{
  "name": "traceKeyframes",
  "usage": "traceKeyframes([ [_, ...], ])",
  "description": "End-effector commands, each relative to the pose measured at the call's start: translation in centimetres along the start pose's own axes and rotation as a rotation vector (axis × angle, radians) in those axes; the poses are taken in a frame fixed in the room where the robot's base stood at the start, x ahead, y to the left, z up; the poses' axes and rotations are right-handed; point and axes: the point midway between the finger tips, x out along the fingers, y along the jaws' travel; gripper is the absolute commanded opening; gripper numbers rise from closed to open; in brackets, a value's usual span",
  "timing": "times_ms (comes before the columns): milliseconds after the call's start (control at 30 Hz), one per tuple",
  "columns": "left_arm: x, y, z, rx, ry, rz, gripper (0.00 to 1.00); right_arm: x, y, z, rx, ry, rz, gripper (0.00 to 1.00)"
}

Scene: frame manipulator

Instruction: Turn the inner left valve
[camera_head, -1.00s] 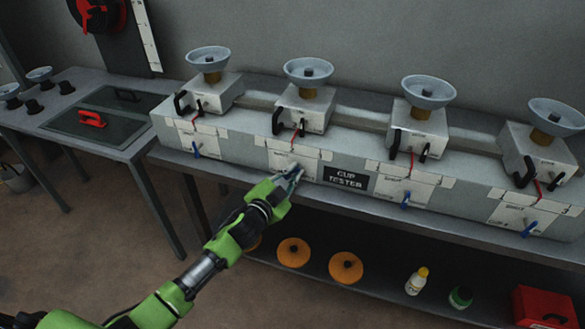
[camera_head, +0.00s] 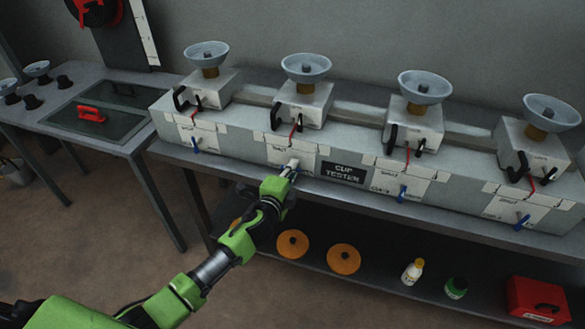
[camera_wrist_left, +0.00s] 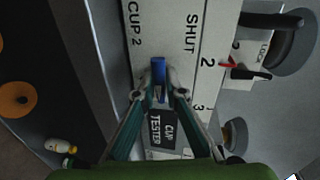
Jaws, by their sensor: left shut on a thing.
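The inner left valve is on the front panel of the second cup station from the left. In the left wrist view its blue handle (camera_wrist_left: 158,70) shows at my left gripper's fingertips, beside the "SHUT" label and the number 2. My left gripper (camera_head: 291,171) is shut on this handle; in the left wrist view the gripper (camera_wrist_left: 159,94) has a finger on each side of it. In the head view the fingers mostly hide the handle. I cannot tell how far the handle is turned. My right gripper is not in view.
Other blue valve handles stand on the same panel, at the far left (camera_head: 195,146), inner right (camera_head: 402,193) and far right (camera_head: 522,222). A black "CUP TESTER" sign (camera_head: 343,172) is right of my gripper. The lower shelf holds orange discs (camera_head: 344,259), bottles and a red box (camera_head: 537,299).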

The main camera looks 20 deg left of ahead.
Motion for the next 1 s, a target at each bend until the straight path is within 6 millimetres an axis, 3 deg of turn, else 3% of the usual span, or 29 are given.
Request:
traceKeyframes([
  [700, 0.01, 0.12, -0.05, 0.073, -0.014, 0.001, 0.0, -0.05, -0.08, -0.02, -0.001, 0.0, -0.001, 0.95],
  [733, 0.01, 0.13, -0.05, 0.073, -0.014, 0.001, 0.16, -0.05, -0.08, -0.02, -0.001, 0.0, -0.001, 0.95],
  [800, 0.01, 0.13, -0.05, 0.073, -0.014, 0.001, 0.27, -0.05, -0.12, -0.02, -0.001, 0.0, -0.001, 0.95],
  [1000, 0.01, 0.12, -0.03, 0.072, -0.014, 0.001, 0.27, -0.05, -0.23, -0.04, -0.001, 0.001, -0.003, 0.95],
])
